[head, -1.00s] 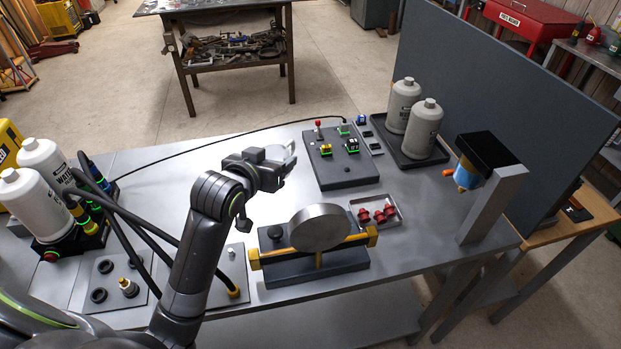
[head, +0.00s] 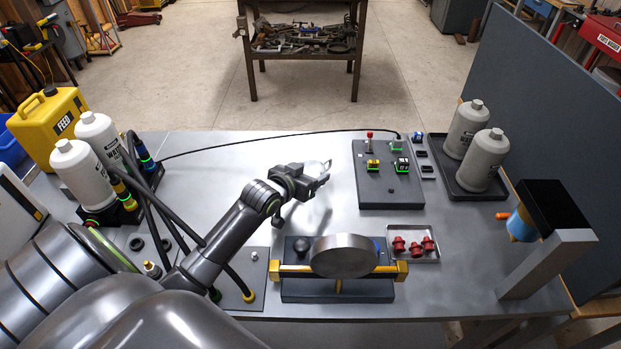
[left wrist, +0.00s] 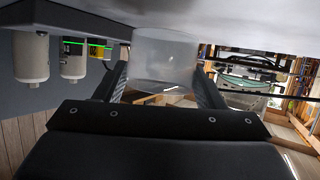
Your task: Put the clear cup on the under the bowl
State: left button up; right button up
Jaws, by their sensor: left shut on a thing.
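My left gripper (head: 316,178) is over the middle-left of the grey bench, shut on the clear cup (head: 316,168). In the left wrist view the cup (left wrist: 165,60) is a translucent cylinder between both fingers of the gripper (left wrist: 168,85). At the bench's right, a grey post carries a black head (head: 553,206) with a blue and amber bowl-like part (head: 521,226) under it. The bench top below that part looks bare. A round silver drum (head: 343,257) stands on a yellow-barred stand nearer me. Which of these is the bowl is not certain. The right gripper is not in view.
A shallow tray (head: 430,257) holds red parts right of the drum. Hoses (head: 150,205) rise at the left. A tall grey partition (head: 560,150) borders the right side.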

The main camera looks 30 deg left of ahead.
pick_arm(q)
jog(key=shift+f, duration=1.05)
jog(key=shift+f, duration=0.1)
jog(key=o, duration=1)
